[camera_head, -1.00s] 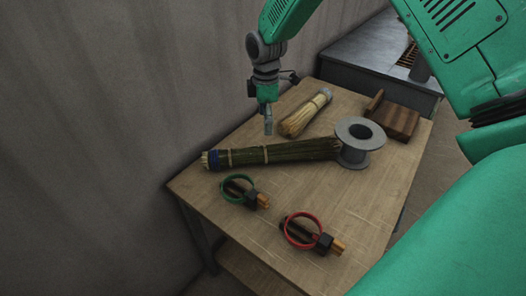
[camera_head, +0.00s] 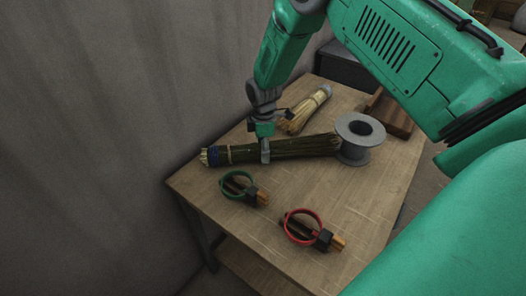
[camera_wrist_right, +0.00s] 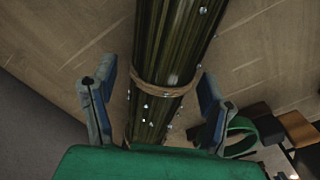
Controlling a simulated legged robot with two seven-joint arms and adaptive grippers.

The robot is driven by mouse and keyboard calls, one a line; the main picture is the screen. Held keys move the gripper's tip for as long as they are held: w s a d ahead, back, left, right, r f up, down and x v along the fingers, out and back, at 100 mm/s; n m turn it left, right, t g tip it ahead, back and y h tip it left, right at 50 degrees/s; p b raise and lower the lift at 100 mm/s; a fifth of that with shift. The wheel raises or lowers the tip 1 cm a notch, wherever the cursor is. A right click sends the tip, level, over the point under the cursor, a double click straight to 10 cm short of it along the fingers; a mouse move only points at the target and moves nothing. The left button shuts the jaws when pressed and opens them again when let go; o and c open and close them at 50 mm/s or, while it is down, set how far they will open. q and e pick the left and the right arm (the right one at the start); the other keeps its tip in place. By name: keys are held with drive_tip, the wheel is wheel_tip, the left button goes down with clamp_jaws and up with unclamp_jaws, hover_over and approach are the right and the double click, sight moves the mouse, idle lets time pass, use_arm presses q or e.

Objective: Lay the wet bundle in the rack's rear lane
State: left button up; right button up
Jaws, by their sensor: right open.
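The wet bundle (camera_head: 300,146) is a long dark green broom bundle with a blue band at its left end, lying on the wooden table. In the right wrist view the bundle (camera_wrist_right: 172,45) has a tan binding and shiny droplets. My right gripper (camera_head: 265,152) is down at the bundle's left half. In the wrist view its open fingers (camera_wrist_right: 155,112) stand on either side of the bundle, with gaps. My left gripper is not in view. I cannot make out a rack with lanes.
A pale straw bundle (camera_head: 305,110) lies behind. A grey spool (camera_head: 360,138) stands at the bundle's right end, beside a brown wooden object (camera_head: 391,113). Green-ringed (camera_head: 237,186) and red-ringed (camera_head: 303,226) tools lie in front. A grey wall (camera_head: 90,130) runs along the left.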

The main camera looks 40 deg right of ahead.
drive_tip(key=shift+f, duration=0.45)
drive_tip(key=shift+c, duration=0.5)
drive_tip(key=c, duration=1.3)
drive_tip(key=shift+r, duration=0.1)
